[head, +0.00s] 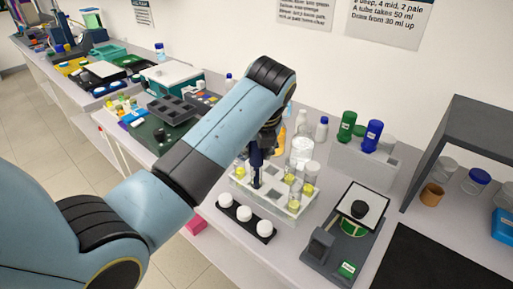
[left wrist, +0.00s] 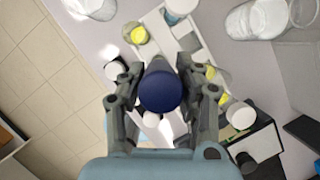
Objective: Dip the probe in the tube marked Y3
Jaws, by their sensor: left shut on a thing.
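My left gripper (head: 265,143) is shut on the dark blue probe (head: 256,168) and holds it roughly upright over the pale tube rack (head: 270,200). In the left wrist view the probe's round blue top (left wrist: 163,91) sits between the two fingers and hides its tip. Several tubes with yellow liquid (head: 293,205) stand in the rack, some with pale caps. I cannot read any tube mark, so I cannot tell which is Y3. Whether the probe tip is inside a tube is also unclear. My right gripper is not in view.
A black holder with white-capped bottles (head: 245,213) stands in front of the rack. A grey device with a white plate (head: 360,205) is to the right. Green and blue bottles (head: 372,135) stand behind. A black mat (head: 425,265) lies bare at the lower right.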

